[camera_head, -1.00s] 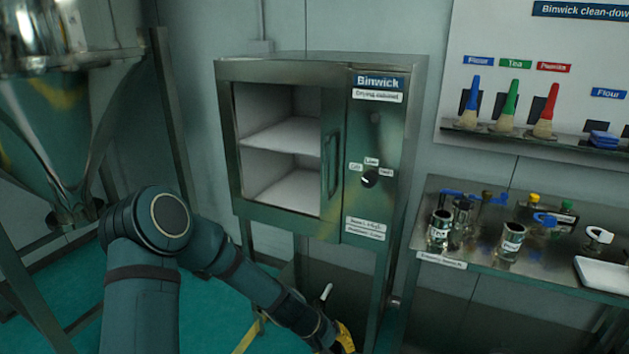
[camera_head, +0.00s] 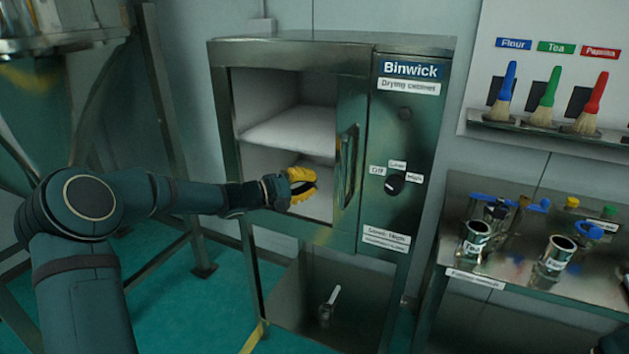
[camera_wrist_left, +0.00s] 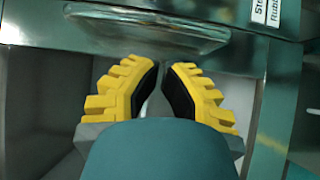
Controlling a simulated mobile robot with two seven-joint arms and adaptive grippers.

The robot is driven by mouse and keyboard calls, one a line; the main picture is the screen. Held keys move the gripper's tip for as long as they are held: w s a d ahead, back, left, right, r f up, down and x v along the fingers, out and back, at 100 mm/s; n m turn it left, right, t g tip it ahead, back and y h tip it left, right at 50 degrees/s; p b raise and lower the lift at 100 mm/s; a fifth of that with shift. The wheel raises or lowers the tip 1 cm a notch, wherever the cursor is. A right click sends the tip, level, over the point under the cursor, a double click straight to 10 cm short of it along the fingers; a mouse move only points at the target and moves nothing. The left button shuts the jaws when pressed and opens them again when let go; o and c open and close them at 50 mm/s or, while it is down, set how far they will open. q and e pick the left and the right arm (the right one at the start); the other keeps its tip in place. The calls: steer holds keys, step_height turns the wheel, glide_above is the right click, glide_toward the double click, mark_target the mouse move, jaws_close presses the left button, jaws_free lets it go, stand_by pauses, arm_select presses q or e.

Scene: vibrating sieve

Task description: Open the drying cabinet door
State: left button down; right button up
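The drying cabinet (camera_head: 405,125) stands ahead, its labelled control panel on the right. Its door (camera_head: 222,120) looks shut, and two pale shelves show through the opening or window in it. The upright metal door handle (camera_head: 347,170) is on the door's right side. My left gripper (camera_head: 306,186), with yellow fingers and black pads, is in front of the door's lower part, left of the handle. In the left wrist view the handle (camera_wrist_left: 150,32) lies beyond the fingertips (camera_wrist_left: 162,68), not between them. The fingers are slightly apart and empty.
A steel bench (camera_head: 510,270) with metal cups stands right of the cabinet. A brush rack (camera_head: 540,127) hangs above it. A metal frame with a hopper (camera_head: 60,60) is at the left. Green floor shows between frame and cabinet.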

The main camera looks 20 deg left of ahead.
mark_target(349, 173)
arm_select(q)
steer(key=x, duration=0.8)
steer(key=shift+d, duration=0.1)
